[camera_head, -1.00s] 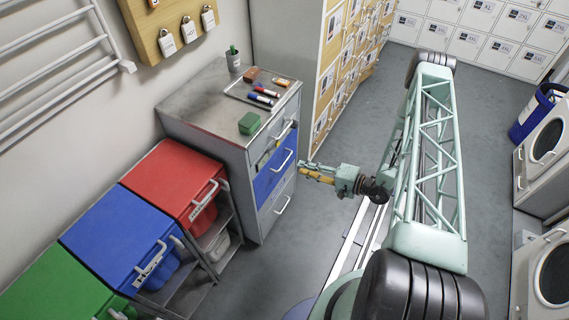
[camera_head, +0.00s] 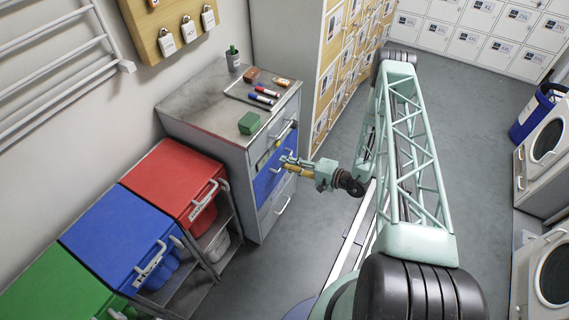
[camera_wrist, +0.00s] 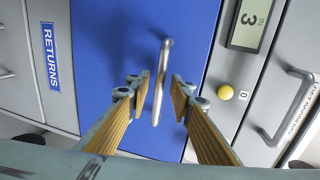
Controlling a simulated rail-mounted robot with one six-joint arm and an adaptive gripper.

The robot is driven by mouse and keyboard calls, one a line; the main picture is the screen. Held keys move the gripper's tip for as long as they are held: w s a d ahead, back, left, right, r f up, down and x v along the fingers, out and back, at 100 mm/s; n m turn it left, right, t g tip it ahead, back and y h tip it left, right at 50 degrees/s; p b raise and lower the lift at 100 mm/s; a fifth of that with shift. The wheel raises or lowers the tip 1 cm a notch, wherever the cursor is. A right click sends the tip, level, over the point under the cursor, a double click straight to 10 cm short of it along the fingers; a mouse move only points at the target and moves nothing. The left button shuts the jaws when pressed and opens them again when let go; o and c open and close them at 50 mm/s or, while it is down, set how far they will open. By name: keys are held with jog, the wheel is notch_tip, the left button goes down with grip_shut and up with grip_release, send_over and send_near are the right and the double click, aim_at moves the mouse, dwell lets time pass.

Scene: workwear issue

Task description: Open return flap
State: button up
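The return flap is the blue panel (camera_wrist: 105,50) on the front of the grey cabinet; it also shows in the head view (camera_head: 264,182) and looks closed. A silver bar handle (camera_wrist: 163,80) runs along it, and a RETURNS label (camera_wrist: 52,55) is on the grey strip beside it. My gripper (camera_wrist: 160,92) is open, with its wood-coloured fingers on either side of the handle and a gap to each. In the head view my gripper (camera_head: 287,165) is at the blue panel and partly hides the handle.
Red (camera_head: 172,174) and blue (camera_head: 112,232) lidded bins stand left of the cabinet.

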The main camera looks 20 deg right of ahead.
jog(key=shift+w+a+f, duration=0.15)
jog(key=shift+w+a, duration=0.25)
jog(key=shift+w, duration=0.1)
jog(key=shift+c, duration=0.7)
grip_shut()
